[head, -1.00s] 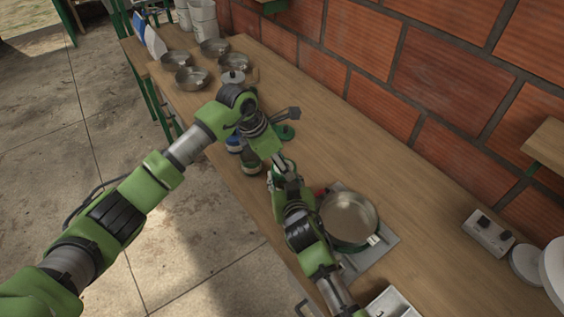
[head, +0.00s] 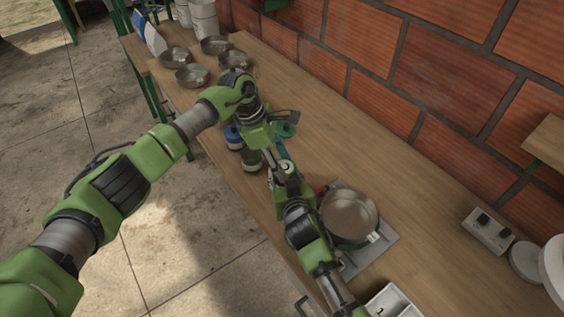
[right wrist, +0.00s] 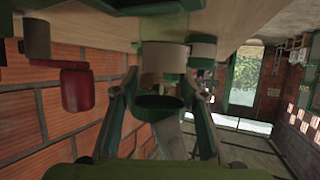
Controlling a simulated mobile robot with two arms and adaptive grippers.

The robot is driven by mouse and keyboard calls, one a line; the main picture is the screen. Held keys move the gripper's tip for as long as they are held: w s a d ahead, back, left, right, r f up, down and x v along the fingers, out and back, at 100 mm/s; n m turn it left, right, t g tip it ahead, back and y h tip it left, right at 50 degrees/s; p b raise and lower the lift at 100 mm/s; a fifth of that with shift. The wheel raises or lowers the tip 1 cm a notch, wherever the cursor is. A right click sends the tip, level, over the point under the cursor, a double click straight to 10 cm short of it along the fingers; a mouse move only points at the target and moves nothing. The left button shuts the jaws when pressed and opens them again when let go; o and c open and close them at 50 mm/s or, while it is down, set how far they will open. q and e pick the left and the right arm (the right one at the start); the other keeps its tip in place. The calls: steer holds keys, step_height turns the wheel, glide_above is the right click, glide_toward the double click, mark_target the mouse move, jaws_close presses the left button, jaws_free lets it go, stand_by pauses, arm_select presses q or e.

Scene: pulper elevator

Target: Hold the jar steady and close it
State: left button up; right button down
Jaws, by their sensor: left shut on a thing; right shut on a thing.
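A small jar (head: 287,168) with a green top stands between my two grippers on the wooden counter, mostly hidden in the head view. My left gripper (head: 281,156) points down at its top from above and is shut; the lid in its fingers is largely hidden. My right gripper (head: 282,177) comes from the near side and is shut around the jar. In the right wrist view the right fingers (right wrist: 162,96) flank the jar's green rim (right wrist: 160,104). Whether the lid sits flat or tilted I cannot tell.
A blue-lidded jar (head: 234,137) and a dark green jar (head: 252,160) stand close to the left. A green disc (head: 285,131) lies behind. A steel pot (head: 350,214) on a stove is close at right. Metal bowls (head: 192,76) stand at the far end; a brick wall (head: 450,80) runs behind.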

arm_select(q)
steer(key=m+g, duration=0.1)
steer(key=m, duration=0.3)
steer(key=shift+w, duration=0.1)
steer(key=o, duration=0.7)
steer(key=shift+r, duration=2.25)
steer(key=shift+n, duration=0.3)
steer(key=shift+c, duration=0.4)
